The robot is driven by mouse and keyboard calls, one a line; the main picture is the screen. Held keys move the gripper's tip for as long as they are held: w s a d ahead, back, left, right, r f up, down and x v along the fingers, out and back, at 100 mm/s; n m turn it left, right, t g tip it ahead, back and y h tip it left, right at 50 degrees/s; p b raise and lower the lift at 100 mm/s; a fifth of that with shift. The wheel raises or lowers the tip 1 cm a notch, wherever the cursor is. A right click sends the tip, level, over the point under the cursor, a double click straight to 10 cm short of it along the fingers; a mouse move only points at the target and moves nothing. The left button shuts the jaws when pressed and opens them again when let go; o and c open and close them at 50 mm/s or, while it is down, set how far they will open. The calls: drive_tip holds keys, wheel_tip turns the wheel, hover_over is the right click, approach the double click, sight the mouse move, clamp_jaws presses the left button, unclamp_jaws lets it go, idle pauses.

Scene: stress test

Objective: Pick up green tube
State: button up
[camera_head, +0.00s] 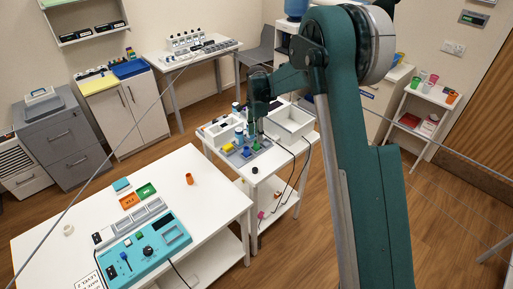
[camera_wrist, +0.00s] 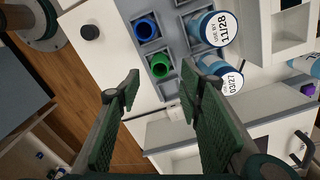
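The green tube (camera_wrist: 160,68) stands in a grey holder (camera_wrist: 172,89), seen from above in the wrist view with its round open end facing me. A blue tube (camera_wrist: 146,29) stands in the slot beside it. My gripper (camera_wrist: 160,92) is open and empty, with one textured green finger on each side of the picture. The green tube lies just beyond the fingertips, between their lines, and neither finger seems to touch it. In the head view my gripper (camera_head: 254,128) is over the small white table; the arm and small scale hide its exact gap to the tube.
White-labelled blue containers (camera_wrist: 212,28) stand close right of the tubes in the wrist view. A white open bin (camera_head: 291,124) is on the same table. The front table holds a teal device (camera_head: 145,248) and an orange cup (camera_head: 189,178).

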sight(256, 146)
drive_tip(key=shift+f, duration=0.45)
drive_tip(key=shift+a+f, duration=0.1)
drive_tip(key=shift+f, duration=2.5)
drive_tip(key=c, duration=0.9)
